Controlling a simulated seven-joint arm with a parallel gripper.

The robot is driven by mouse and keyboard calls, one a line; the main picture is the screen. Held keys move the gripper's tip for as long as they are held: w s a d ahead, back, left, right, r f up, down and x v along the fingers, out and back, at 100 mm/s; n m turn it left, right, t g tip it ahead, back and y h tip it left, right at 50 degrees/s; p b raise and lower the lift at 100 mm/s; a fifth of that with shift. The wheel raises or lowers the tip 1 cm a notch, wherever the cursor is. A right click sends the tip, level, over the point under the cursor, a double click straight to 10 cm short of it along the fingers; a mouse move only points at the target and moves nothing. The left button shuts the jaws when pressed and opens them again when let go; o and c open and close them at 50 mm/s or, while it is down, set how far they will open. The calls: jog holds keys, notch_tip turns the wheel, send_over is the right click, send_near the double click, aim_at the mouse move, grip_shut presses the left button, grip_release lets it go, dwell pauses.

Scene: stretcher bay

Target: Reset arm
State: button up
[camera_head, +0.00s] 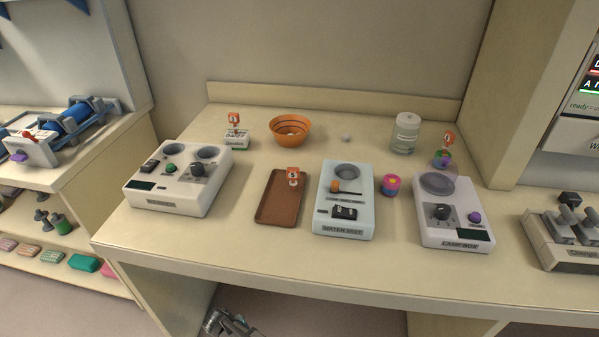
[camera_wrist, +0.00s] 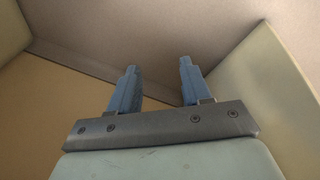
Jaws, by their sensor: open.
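My gripper (camera_wrist: 158,84) shows in the wrist view with its two blue-grey fingers standing well apart and nothing between them. It faces bare tan and cream panels, with no object near the fingertips. In the head view, a small grey metallic part at the bottom edge, below the front of the table, looks like part of my arm. The fingers cannot be made out there.
On the table (camera_head: 240,258) stand a white box (camera_head: 165,195), a brown tray (camera_head: 268,208), a light-blue unit (camera_head: 326,220), a lamp box (camera_head: 450,238), an orange bowl (camera_head: 290,122) and a glass jar (camera_head: 405,138). The table's front edge lies above the arm part.

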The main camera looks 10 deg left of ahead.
jog(key=d+f+m+g+h, duration=0.25)
jog(key=d+g, duration=0.25)
jog(key=d, duration=2.4)
jog(key=s+d+r+m+g+y, duration=0.1)
jog(key=s+d+m+g+y, duration=0.2)
jog(key=s+d, duration=1.3)
jog(key=shift+d+r+m+g, duration=0.45)
jog(key=shift+d+g, duration=0.2)
jog(key=shift+g, duration=0.25)
jog(key=shift+s+y, duration=0.1)
jog(key=shift+y, duration=0.15)
